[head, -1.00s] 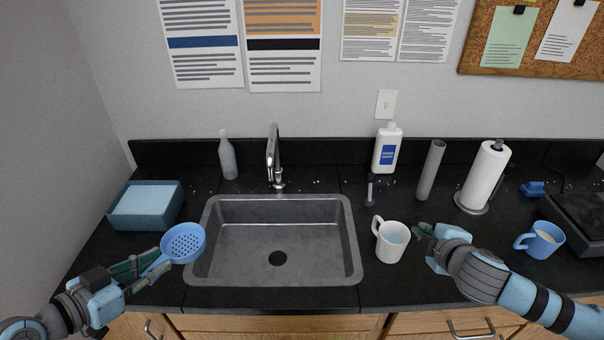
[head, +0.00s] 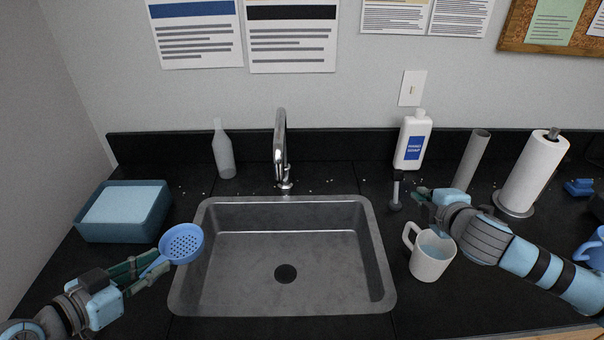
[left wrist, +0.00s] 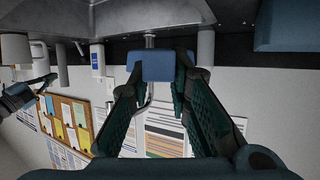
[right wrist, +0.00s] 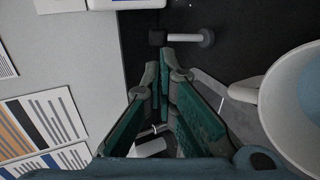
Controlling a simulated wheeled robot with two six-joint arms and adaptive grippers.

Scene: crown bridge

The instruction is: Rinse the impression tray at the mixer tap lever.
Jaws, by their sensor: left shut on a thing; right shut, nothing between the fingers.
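The blue perforated impression tray (head: 181,243) is held by its handle in my left gripper (head: 148,268), over the sink's left rim. Its blue handle (left wrist: 150,66) shows between the fingers in the left wrist view. The mixer tap lever (head: 396,190), a short grey post with a black top, stands on the counter right of the sink. It also lies just ahead of the fingertips in the right wrist view (right wrist: 185,38). My right gripper (head: 420,193) is shut and empty, close beside the lever; contact cannot be told. The chrome tap spout (head: 281,145) stands behind the sink (head: 230,300).
A white mug (head: 431,262) stands right of the sink, just below my right gripper. A soap bottle (head: 412,142), grey cylinder (head: 472,162) and paper towel roll (head: 532,172) stand behind. A blue tub (head: 123,222) is at left, a grey bottle (head: 223,155) behind the sink.

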